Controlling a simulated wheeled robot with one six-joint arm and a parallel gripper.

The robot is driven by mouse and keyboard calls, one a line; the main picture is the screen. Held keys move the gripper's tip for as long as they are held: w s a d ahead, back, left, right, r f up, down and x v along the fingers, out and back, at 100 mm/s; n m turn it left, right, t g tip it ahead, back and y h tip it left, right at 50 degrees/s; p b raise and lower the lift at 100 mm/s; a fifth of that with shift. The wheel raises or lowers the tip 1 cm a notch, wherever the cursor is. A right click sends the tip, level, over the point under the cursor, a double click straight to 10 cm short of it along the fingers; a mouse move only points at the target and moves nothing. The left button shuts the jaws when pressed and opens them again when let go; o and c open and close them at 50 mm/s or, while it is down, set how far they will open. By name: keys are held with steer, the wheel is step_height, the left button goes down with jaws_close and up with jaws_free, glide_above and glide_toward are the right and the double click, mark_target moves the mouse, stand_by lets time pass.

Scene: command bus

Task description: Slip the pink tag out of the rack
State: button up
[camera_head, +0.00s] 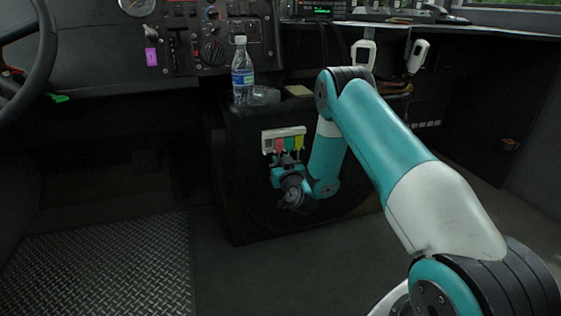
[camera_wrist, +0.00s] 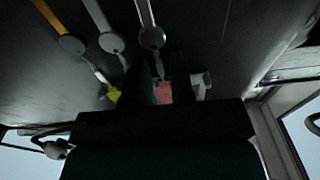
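A white rack (camera_head: 283,133) is mounted on the dark console face in the head view. A pink tag (camera_head: 279,145), a green tag (camera_head: 289,144) and a yellow tag (camera_head: 299,143) hang from it side by side. My gripper (camera_head: 281,163) is just below the tags, close to the pink one. In the wrist view the pink tag (camera_wrist: 163,92) shows between the dark fingers of my gripper (camera_wrist: 161,82). It is too dark to tell whether they press on it. The yellow tag (camera_wrist: 113,93) is to the left there, and the rack's end (camera_wrist: 201,81) to the right.
A water bottle (camera_head: 242,72) stands on top of the console above the rack, with a crumpled clear object (camera_head: 265,95) beside it. The steering wheel (camera_head: 38,50) is at the far left. The floor in front of the console is clear.

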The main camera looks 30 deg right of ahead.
steer(key=shift+c, duration=0.4)
jaws_close()
steer(key=shift+s, duration=0.15)
steer(key=shift+b+v, duration=1.1)
steer(key=shift+b, duration=1.1)
